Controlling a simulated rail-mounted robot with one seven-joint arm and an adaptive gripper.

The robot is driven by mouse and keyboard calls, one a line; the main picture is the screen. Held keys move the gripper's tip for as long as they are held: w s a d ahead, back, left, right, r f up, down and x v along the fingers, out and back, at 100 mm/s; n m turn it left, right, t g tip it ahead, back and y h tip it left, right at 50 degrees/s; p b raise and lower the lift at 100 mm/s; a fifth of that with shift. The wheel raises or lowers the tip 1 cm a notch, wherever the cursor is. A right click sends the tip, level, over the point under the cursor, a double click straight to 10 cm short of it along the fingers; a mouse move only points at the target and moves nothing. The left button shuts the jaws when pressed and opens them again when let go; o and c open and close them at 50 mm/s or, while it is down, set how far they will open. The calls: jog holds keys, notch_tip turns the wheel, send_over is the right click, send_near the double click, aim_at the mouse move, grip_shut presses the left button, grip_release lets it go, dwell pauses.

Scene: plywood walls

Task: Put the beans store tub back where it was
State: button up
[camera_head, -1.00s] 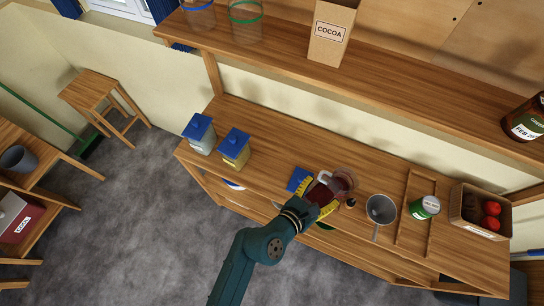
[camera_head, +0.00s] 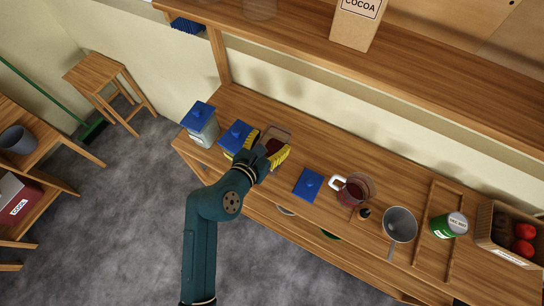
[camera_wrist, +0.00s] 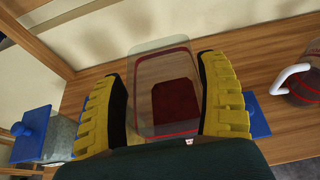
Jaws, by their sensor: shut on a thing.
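My gripper (camera_head: 270,149) is shut on a clear, open-topped tub (camera_head: 278,132) with dark red contents, likely the beans store tub. In the wrist view the tub (camera_wrist: 165,62) is between the two yellow finger pads (camera_wrist: 168,105), with a dark red layer inside. It is at the counter's left part, just right of two blue-lidded tubs (camera_head: 237,139) (camera_head: 200,123). Whether its base touches the counter I cannot tell. A flat blue lid (camera_head: 308,185) lies on the counter to its right, apart from it. My fingers hide the tub's near side.
Right of the lid stand a glass jug (camera_head: 353,191) with red contents, a small dark-topped item (camera_head: 364,213), a grey metal cup (camera_head: 399,224), a green can (camera_head: 448,225) on a wooden tray (camera_head: 425,252), and a crate (camera_head: 492,243) with tomatoes. A shelf (camera_head: 290,45) overhangs the back.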

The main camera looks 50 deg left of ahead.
jog(key=b, duration=0.3)
send_over(273, 151)
jog(key=s+d, duration=0.3)
jog(key=s, duration=0.1)
notch_tip(273, 151, down, 9)
jog(key=shift+w+f, duration=0.1)
jog(key=shift+f, duration=0.05)
jog(key=o, duration=0.8)
jog(key=shift+d+f, duration=0.1)
jog(key=shift+f, duration=0.1)
jog(key=o, duration=0.4)
jog(key=shift+r, duration=0.1)
